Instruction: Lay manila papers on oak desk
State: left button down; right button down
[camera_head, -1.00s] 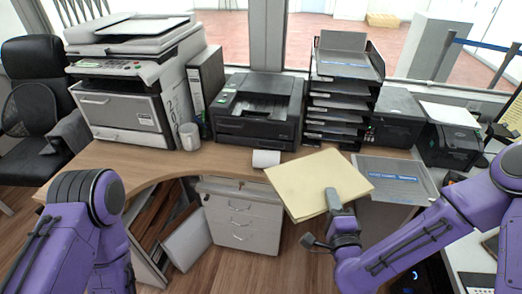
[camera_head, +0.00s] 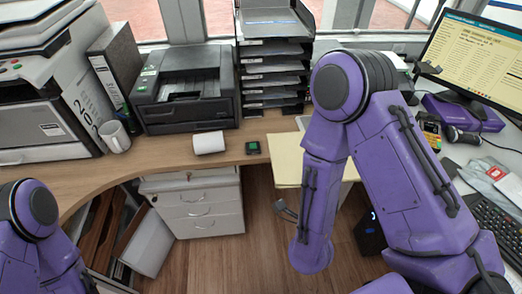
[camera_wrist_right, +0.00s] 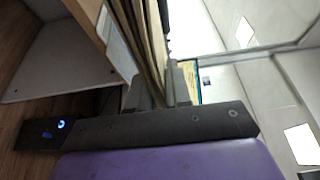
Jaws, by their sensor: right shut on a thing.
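The manila papers (camera_head: 286,160) show as a pale yellow sheet edge left of my right forearm in the head view, at the front edge of the oak desk (camera_head: 160,160). My right arm hides most of them, so I cannot tell whether they touch the desk. In the right wrist view the papers (camera_wrist_right: 153,45) appear nearly edge-on between the fingers of my right gripper (camera_wrist_right: 158,92), which is shut on them. The right fingers are hidden in the head view. My left arm shows at the lower left; its gripper is out of view.
A paper roll (camera_head: 209,142) and a small dark device (camera_head: 253,147) lie near the desk's front edge. A white mug (camera_head: 115,136), black printer (camera_head: 186,90) and tray stack (camera_head: 273,75) stand behind. A drawer cabinet (camera_head: 194,202) is below. A monitor (camera_head: 475,60) stands right.

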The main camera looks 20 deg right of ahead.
jog(key=w+d+f+b, duration=0.3)
jog(key=w+f+b, duration=1)
jog(key=b, duration=0.2)
jog(key=shift+w, duration=0.3)
jog(key=c, duration=1.1)
grip_release()
jog(key=shift+d, duration=0.1)
jog(key=shift+o, duration=0.2)
jog(key=shift+s, duration=0.1)
